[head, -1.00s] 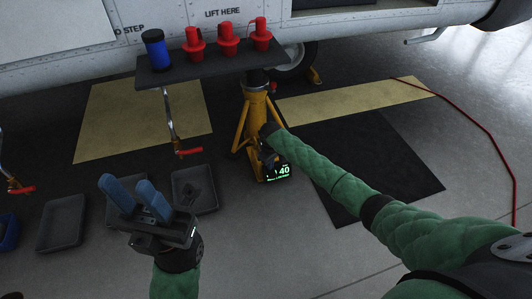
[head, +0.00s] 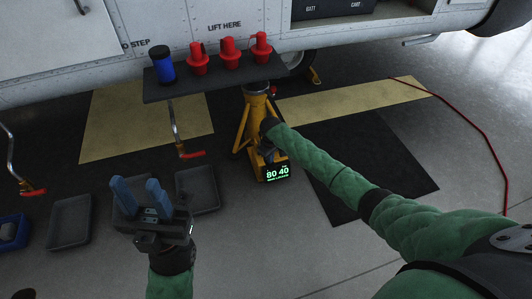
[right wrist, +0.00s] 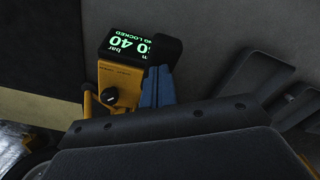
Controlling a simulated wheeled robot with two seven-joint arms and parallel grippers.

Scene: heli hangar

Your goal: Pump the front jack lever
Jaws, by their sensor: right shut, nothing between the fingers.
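The yellow front jack (head: 243,128) stands on tripod legs under the aircraft. Its box has a green-lit display (head: 277,173) reading 80 and 40; in the right wrist view the display (right wrist: 128,45) is partly covered. A black block (right wrist: 168,50), perhaps the lever's end, shows just beyond my right fingertips; I cannot tell if they touch. My right gripper (right wrist: 157,78) has its blue fingers together, empty, beside the jack box. In the head view its arm reaches the jack and mostly hides the lever. My left gripper (head: 138,188) is open and empty, left of the jack.
A dark shelf (head: 190,90) holds a blue cylinder (head: 161,65) and several red plugs (head: 229,53). Red-handled cranks (head: 178,130) hang at left. Grey trays (head: 70,220) lie on the floor. A red hose (head: 480,135) runs at right; floor there is clear.

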